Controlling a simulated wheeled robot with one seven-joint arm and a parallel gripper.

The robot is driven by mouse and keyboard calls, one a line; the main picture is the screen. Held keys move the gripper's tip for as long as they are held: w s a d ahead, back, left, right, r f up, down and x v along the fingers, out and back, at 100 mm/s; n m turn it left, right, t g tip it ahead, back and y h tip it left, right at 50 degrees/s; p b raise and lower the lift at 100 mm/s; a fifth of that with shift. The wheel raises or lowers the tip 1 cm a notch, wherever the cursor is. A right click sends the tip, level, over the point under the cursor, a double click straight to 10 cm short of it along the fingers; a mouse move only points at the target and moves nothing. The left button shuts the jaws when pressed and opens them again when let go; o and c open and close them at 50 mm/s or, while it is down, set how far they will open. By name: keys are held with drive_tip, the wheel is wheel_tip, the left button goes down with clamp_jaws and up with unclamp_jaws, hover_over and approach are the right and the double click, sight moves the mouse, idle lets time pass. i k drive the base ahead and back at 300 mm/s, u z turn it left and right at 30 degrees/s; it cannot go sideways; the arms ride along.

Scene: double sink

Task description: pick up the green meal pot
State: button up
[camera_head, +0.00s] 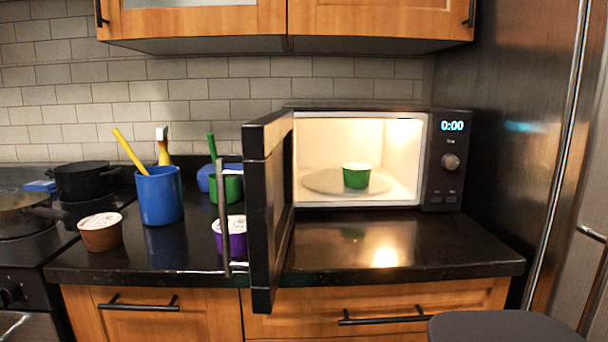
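The green meal pot (356,179), a small green cup with a pale lid, stands upright inside the open, lit microwave (452,190). It rests on the round turntable (322,183), right of its middle. The microwave door (268,215) is swung open toward me on the left side, and the front of the cavity is clear. My gripper is not in view, so its position relative to the pot cannot be seen.
Left of the door stand a brown pot (100,233), a blue cup (160,197) with a yellow utensil, a green cup (232,190), and a purple pot (236,238) partly behind the door handle. The counter (400,250) before the microwave is bare. A fridge (530,130) stands right.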

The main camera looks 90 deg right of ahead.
sight(355, 177)
drive_tip(key=u, duration=0.05)
drive_tip(key=k, duration=1.2)
drive_tip(key=z, duration=1.15)
